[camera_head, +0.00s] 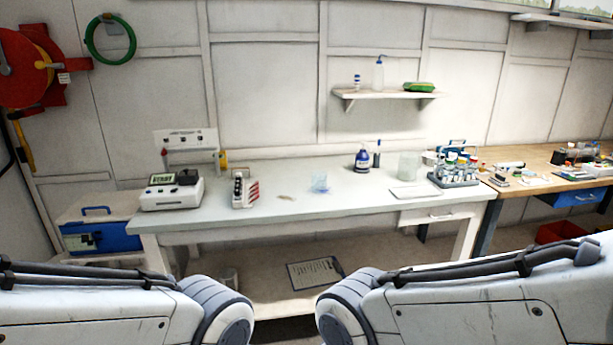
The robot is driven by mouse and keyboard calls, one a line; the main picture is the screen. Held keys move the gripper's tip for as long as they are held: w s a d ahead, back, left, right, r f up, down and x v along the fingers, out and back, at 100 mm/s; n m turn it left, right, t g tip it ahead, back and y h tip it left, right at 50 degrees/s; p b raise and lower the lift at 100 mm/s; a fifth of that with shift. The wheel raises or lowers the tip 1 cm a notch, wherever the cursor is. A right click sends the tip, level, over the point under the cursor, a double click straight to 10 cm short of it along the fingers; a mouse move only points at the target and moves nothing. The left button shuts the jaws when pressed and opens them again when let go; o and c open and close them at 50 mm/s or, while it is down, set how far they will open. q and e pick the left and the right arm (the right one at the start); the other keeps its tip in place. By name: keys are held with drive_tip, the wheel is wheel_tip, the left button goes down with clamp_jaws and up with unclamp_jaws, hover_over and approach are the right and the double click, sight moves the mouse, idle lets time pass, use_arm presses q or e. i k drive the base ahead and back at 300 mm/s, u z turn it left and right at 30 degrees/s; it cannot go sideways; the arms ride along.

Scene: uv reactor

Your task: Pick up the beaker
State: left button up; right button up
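A small clear vessel with a bluish tint, which looks like the beaker (320,183), stands near the middle of the white table (285,209). A larger clear glass vessel (408,166) stands farther right on the same table, near the back. At this size I cannot tell what either contains. Both of my arms show in the foreground, well short of the table. Neither gripper is in view.
A white device (172,194) and a small rack (243,191) stand on the table's left part. A blue-labelled bottle (362,160), white tray (411,193) and bottle rack (455,173) stand right. A clipboard (315,273) lies below. Table front centre is clear.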

sight(319, 178)
drive_tip(key=i, duration=2.4)
drive_tip(key=u, duration=0.65)
